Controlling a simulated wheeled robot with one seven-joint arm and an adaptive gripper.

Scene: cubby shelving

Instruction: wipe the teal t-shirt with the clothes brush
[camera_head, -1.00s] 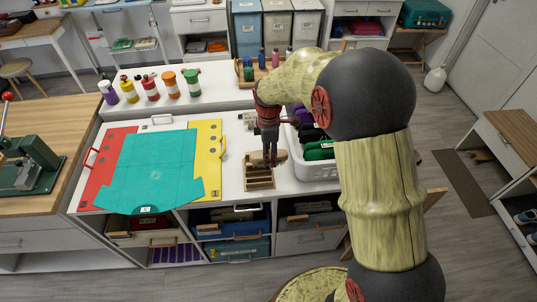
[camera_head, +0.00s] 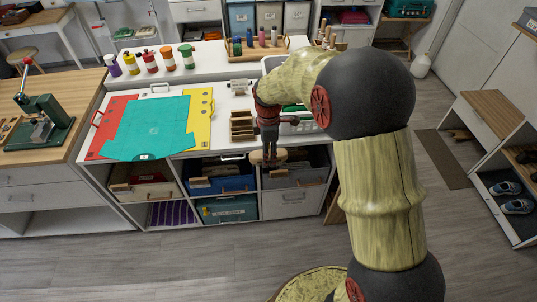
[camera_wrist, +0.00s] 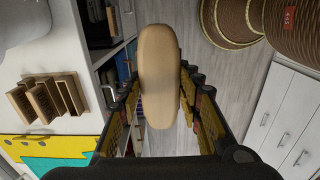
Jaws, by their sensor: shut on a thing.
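The teal t-shirt (camera_head: 150,129) lies flat on the red and yellow folding board on the white counter. A corner of the shirt also shows at the lower left of the wrist view (camera_wrist: 45,163). My gripper (camera_head: 268,148) is shut on the clothes brush (camera_head: 268,158), right of the shirt and in front of the counter's front edge. In the wrist view the brush's rounded wooden back (camera_wrist: 158,75) lies between the fingers (camera_wrist: 165,105). Its bristles are hidden.
A wooden slotted holder (camera_head: 242,125) stands on the counter between the board and my gripper. A white basket (camera_head: 303,122) is partly hidden behind my arm. Several coloured bottles (camera_head: 150,62) line the back ledge. Open cubbies with bins (camera_head: 228,177) lie below.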

